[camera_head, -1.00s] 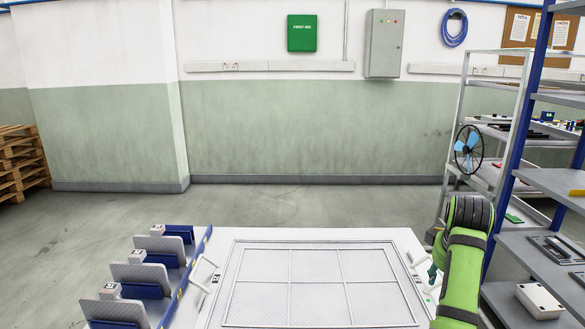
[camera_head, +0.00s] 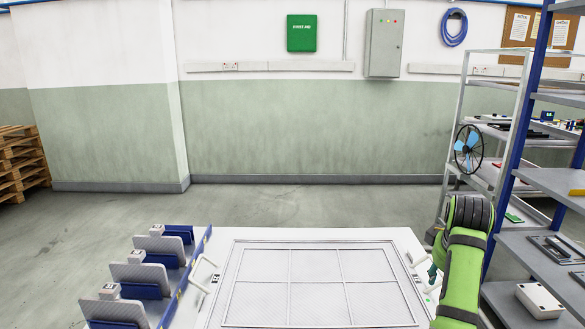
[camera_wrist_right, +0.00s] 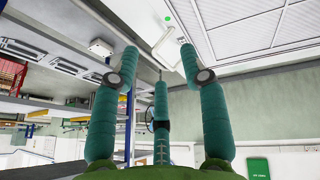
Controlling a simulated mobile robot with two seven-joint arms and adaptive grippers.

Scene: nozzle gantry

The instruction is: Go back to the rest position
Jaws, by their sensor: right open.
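My right arm shows in the head view as green links at the lower right, beside the right edge of the white table (camera_head: 222,312). Most of my right gripper (camera_head: 434,274) is hidden there behind the arm. In the right wrist view my right gripper (camera_wrist_right: 160,65) has its teal fingers spread apart, with nothing between them. A white handle (camera_wrist_right: 168,42) of the table lies beyond the fingertips in that view. My left gripper is not in the head view.
A blue-framed shelf (camera_head: 510,170) stands close to the right of my arm, holding a grey box (camera_head: 539,300). Blue racks with grey plates (camera_head: 142,275) line the table's left side. The framed panel (camera_head: 318,285) on the table is clear. Open floor (camera_head: 310,208) lies behind.

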